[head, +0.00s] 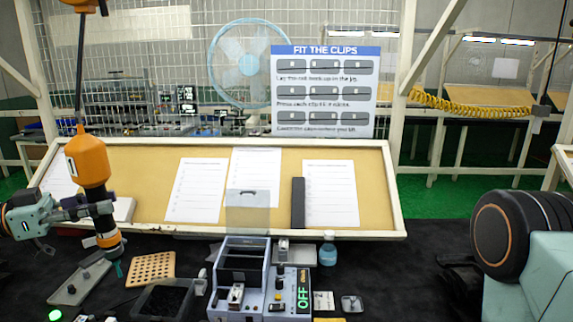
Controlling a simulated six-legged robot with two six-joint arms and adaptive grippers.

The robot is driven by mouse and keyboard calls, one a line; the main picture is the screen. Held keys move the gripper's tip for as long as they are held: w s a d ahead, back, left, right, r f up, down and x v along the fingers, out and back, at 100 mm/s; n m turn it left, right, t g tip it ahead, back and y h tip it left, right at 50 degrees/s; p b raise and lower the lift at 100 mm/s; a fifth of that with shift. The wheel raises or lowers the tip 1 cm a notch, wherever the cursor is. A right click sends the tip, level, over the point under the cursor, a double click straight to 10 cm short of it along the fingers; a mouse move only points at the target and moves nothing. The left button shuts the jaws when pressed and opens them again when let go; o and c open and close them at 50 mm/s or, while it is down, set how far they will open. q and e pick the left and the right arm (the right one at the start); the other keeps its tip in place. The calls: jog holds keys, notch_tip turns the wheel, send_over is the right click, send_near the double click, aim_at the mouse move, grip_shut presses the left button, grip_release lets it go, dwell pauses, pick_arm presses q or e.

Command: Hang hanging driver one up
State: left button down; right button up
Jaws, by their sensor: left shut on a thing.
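The hanging driver (88,160) is an orange and black tool at the left of the head view. My left gripper (97,207) comes in from the left and is shut on the driver's dark lower body, below the orange part. The driver's teal-green tip points down, above the dark bench top. My right gripper is out of view; only parts of my right arm show at the right.
A perforated tan block (151,268), a dark tray (163,299) and a small bottle (328,250) are nearby. A sloped board (275,190) with papers lies behind.

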pick_arm(q)
jog(key=shift+d+r, duration=0.15)
jog(key=shift+d, duration=0.65)
jog(key=w+d+r+b, duration=0.1)
jog(key=w+d, duration=0.2)
jog(key=d, duration=1.3)
jog(key=w+d+r+b, duration=0.1)
jog(key=w+d, duration=0.3)
jog(key=d, duration=1.3)
jog(key=shift+b, duration=0.55)
jog(key=shift+d, duration=0.1)
